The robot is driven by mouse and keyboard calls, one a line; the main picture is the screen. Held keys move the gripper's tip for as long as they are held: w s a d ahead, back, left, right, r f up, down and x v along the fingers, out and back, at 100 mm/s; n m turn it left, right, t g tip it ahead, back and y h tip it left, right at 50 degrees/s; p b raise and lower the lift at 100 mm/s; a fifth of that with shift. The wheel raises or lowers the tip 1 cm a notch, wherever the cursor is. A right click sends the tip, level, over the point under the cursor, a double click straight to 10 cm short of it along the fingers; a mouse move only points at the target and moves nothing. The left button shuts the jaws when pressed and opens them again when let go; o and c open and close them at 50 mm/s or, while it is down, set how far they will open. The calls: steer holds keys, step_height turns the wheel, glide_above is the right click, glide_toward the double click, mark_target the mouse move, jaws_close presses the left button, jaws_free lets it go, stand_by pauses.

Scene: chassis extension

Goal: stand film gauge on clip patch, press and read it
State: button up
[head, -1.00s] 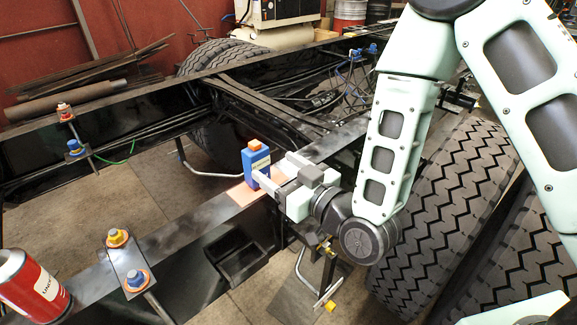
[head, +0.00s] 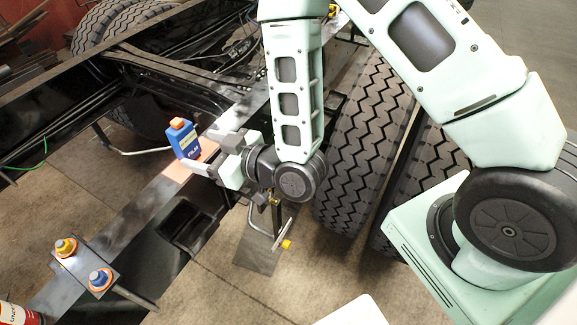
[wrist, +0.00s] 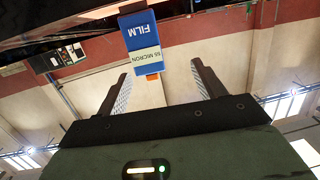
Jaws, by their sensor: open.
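The film gauge (head: 184,140), a blue block with an orange top, stands upright on the copper-coloured clip patch (head: 177,171) on the dark rail. My gripper hides part of the patch.
A plate with a yellow-topped bolt (head: 65,247) and a blue-topped bolt (head: 99,279) sits on the rail at lower left. A red can (head: 15,314) stands at the corner. Large tyres (head: 365,140) stand right of my gripper. An open black bracket (head: 190,222) hangs below the rail.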

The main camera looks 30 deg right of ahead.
steer(key=s+d+r+g+h, duration=0.3)
steer(key=s+g, duration=0.1)
steer(key=s, duration=0.3)
steer(key=s+d+r+g+h, duration=0.3)
steer(key=s+r+g, duration=0.1)
steer(key=s, duration=0.3)
steer(key=s+d+r+g+h, duration=0.3)
steer(key=s+g, duration=0.1)
steer(key=s, duration=0.3)
steer(key=shift+r+g+h, duration=0.2)
steer(key=shift+g+h, duration=0.1)
steer(key=shift+f+b, duration=0.3)
steer(key=shift+r, duration=0.1)
jaws_close()
